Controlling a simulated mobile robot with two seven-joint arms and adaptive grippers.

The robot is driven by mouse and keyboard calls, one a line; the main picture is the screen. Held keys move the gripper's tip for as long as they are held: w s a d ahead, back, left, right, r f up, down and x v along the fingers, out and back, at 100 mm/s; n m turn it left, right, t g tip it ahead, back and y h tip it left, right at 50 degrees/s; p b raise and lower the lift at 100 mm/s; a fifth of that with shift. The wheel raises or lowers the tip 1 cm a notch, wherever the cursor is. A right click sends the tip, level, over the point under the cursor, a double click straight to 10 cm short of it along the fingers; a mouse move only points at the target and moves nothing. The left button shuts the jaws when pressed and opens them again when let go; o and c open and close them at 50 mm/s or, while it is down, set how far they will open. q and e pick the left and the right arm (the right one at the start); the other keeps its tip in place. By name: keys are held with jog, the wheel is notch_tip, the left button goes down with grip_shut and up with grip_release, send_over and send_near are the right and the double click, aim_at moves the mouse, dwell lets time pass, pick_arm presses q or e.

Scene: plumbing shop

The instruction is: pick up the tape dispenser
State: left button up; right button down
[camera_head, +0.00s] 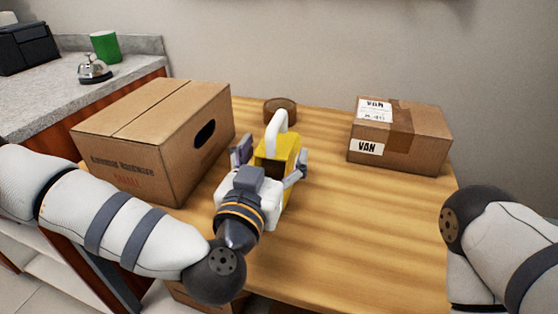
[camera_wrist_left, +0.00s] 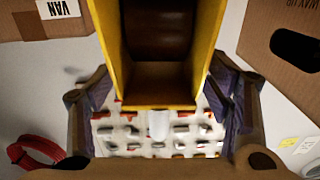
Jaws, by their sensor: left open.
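The tape dispenser (camera_head: 291,151) is yellow with a white handle and stands on the wooden table. My left gripper (camera_head: 271,159) is open, with one finger on each side of the dispenser. In the left wrist view, the dispenser's yellow frame (camera_wrist_left: 205,30) shows between the fingers of the left gripper (camera_wrist_left: 162,85), with a dark brown roll inside it. Gaps show between the fingers and the frame there. The gripper hides the dispenser's near lower part in the head view. Only part of my right arm shows at the right edge; its gripper is out of view.
A large cardboard box (camera_head: 150,130) stands left of the dispenser, close to my left arm. A smaller box (camera_head: 420,140) marked VAN stands at the back right. A brown round object (camera_head: 280,108) shows just behind the dispenser. The table's right front (camera_head: 370,235) is clear.

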aim_at(279, 142)
pick_arm(q)
jog(key=x, duration=0.3)
jog(key=shift+w+d+f, duration=0.1)
jog(key=shift+w+f, duration=0.05)
jog(key=shift+f, duration=0.1)
jog(key=c, duration=1.6)
jog(key=shift+r, duration=0.1)
